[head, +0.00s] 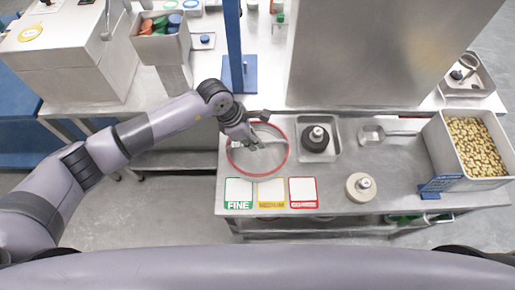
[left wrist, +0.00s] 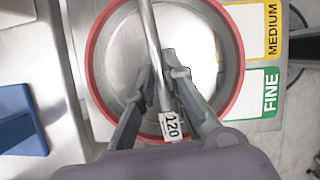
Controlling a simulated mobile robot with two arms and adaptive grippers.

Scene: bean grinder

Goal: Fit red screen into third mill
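The red screen (head: 287,155) is a round, shallow metal sieve with a red rim, at the left end of the steel table. In the left wrist view the red screen (left wrist: 239,60) has a thin bar across it, with a white tag (left wrist: 172,125) reading 120. My left gripper (head: 252,141) is over the screen. In the left wrist view its fingertips (left wrist: 161,72) converge on the bar from both sides and look shut on it. Whether the screen is lifted off the table is hard to tell. My right gripper is out of view. I cannot make out a third mill.
FINE (head: 238,193), MEDIUM (head: 271,193) and COARSE (head: 303,192) cards lie along the front edge. A tray with a black-based weight (head: 316,139), a scoop (head: 371,133), a pale round knob piece (head: 360,187) and a bean bin (head: 440,148) stand to the right. A blue post (head: 233,45) rises behind.

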